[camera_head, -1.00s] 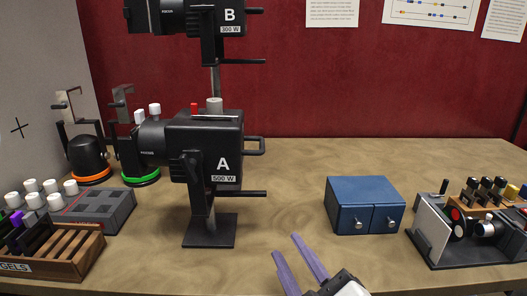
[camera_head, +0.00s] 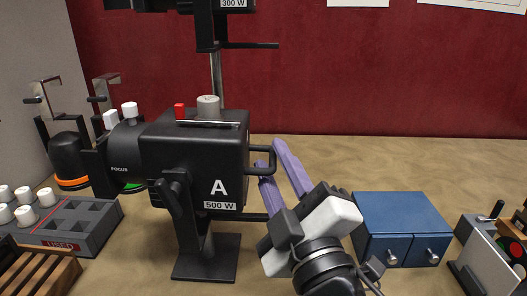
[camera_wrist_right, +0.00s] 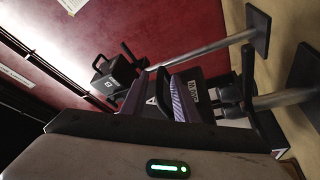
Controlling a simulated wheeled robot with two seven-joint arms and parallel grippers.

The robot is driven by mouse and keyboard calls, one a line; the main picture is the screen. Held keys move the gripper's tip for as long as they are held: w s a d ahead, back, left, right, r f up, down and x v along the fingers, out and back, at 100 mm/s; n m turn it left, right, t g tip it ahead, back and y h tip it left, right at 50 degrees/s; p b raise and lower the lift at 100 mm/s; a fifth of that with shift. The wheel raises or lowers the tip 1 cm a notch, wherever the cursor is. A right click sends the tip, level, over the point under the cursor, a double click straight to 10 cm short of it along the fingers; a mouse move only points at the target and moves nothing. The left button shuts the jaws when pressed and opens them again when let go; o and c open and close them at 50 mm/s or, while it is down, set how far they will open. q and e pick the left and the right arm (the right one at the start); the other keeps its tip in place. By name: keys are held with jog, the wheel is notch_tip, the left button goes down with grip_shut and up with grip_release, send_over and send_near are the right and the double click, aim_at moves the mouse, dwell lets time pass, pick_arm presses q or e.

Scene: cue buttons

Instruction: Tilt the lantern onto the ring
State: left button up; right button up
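The black lantern A (camera_head: 195,165), marked 500 W, stands on a square base with its lens barrel pointing left. A loop handle (camera_head: 273,153) juts from its rear. In the right wrist view the purple fingers (camera_wrist_right: 172,97) are in front of the dark lantern body. An orange ring (camera_head: 72,183) and a partly hidden green ring (camera_head: 135,186) lie at the left; which ring is meant I cannot tell. My left gripper is not in view.
A second lantern B (camera_head: 222,22) is on a pole behind and above. A grey tray with white knobs (camera_head: 80,226) and a wooden rack (camera_head: 40,278) are at the left. A blue drawer box (camera_head: 402,215) stands right of my arm. The table behind is clear.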

jog(key=shift+w+a+r, duration=0.1)
jog(key=shift+w+a, duration=0.05)
jog(key=shift+w, duration=0.35)
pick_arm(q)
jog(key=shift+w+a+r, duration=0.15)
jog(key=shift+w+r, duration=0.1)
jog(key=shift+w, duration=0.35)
pick_arm(e)
grip_shut()
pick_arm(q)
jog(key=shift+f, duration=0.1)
